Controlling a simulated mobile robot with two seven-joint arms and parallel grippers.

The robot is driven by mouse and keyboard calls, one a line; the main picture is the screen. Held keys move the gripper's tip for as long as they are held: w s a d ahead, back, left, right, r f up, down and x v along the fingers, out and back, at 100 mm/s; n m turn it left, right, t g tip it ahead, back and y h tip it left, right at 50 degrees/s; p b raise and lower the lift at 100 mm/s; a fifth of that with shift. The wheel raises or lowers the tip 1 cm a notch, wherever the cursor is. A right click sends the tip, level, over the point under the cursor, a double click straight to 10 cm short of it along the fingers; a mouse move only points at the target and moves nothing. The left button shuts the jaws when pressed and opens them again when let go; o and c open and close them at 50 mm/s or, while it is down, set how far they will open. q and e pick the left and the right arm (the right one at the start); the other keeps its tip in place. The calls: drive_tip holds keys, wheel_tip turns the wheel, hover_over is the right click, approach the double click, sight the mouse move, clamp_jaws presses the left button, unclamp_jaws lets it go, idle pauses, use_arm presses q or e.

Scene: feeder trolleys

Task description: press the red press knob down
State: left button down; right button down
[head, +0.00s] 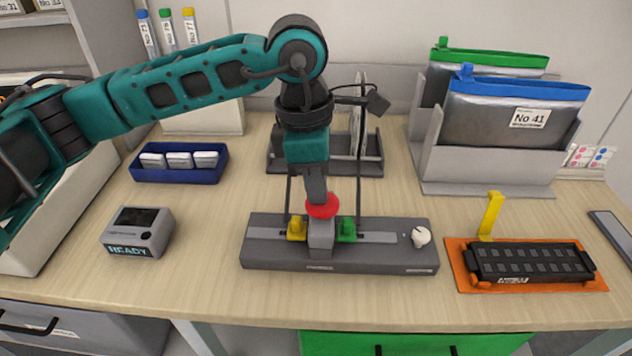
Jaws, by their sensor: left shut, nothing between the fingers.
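The red press knob (323,206) is a round red cap on top of a grey block in the middle of the grey press base (270,252). A yellow piece (296,229) and a green piece (347,230) flank the block. My left gripper (316,197) points straight down with its fingers shut and empty. Its tips are at the knob and overlap its upper part in the picture. I cannot tell whether they touch it or how far down the knob is. My right gripper is not in view.
A white dial (421,237) sits at the base's right end. A grey box reading READY (139,232) and a blue tray (180,176) stand left. An orange plate (462,272) with a black feeder (530,262) lies right. Grey holders (490,189) with pouches stand behind.

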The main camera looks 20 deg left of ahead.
use_arm(q)
drive_tip(key=r+p, duration=0.1)
drive_tip(key=r, duration=0.3)
drive_tip(key=shift+a+p, duration=0.2)
drive_tip(key=shift+p, duration=0.15)
wheel_tip(320, 180, up, 10)
drive_tip(key=a, duration=0.1)
drive_tip(key=shift+b, duration=0.3)
drive_tip(key=shift+s+f, duration=0.15)
